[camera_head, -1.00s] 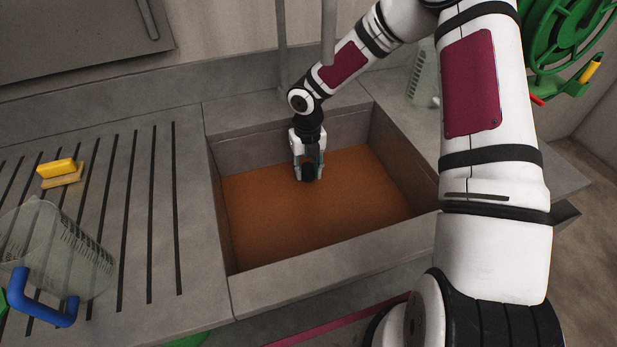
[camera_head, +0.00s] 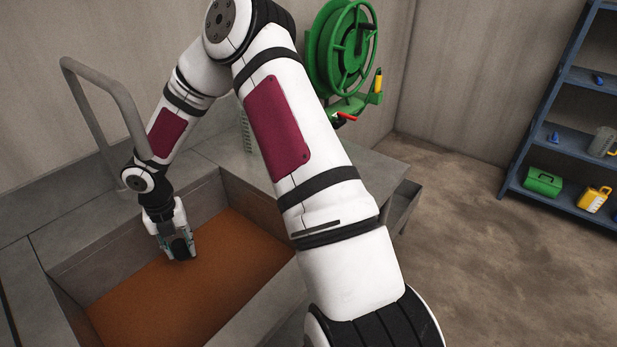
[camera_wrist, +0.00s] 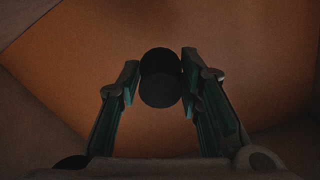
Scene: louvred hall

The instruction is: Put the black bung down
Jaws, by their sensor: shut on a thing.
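The black bung (camera_wrist: 160,80) is a dark, short cylinder between my fingers in the wrist view. My gripper (camera_wrist: 160,84) is shut on it. In the head view my gripper (camera_head: 180,250) points down inside the sink (camera_head: 110,245), with the dark bung (camera_head: 181,253) at its tips. It is over the orange-brown surface (camera_head: 200,290) that fills the sink. I cannot tell whether the bung touches that surface. What lies beneath that surface is hidden.
A grey tap pipe (camera_head: 108,95) rises behind the sink. A green hose reel (camera_head: 342,50) hangs on the wall. A blue shelf (camera_head: 560,140) at the right holds a green box (camera_head: 543,181) and a yellow jug (camera_head: 594,199). The floor (camera_head: 450,240) between is clear.

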